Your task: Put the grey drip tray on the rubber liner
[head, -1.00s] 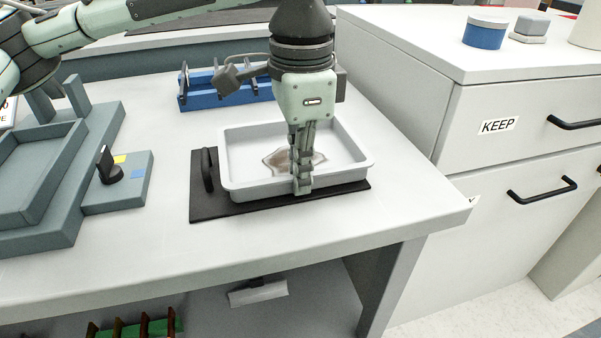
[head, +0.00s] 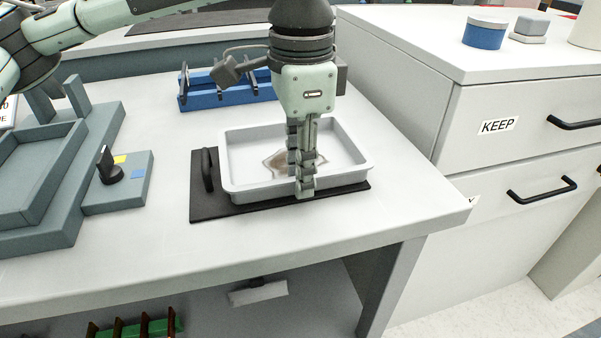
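The grey drip tray (head: 243,172) is a shallow rectangular pan with a brownish stain on its floor. It sits level on the black rubber liner (head: 212,207), which lies on the bench and shows along the tray's left and front sides. My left gripper (head: 301,182) points down at the tray's front wall, one finger inside the rim and the other outside. Its fingers look slightly spread, with the wall between them; any contact is hard to make out. They hide a small part of the front wall. My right gripper is not in view.
A black upright handle (head: 208,170) stands at the liner's left end. A blue rack (head: 225,97) stands behind the tray. A grey-blue fixture with a black knob (head: 109,168) is at the left. A white drawer cabinet (head: 480,80) stands at the right. The bench front is clear.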

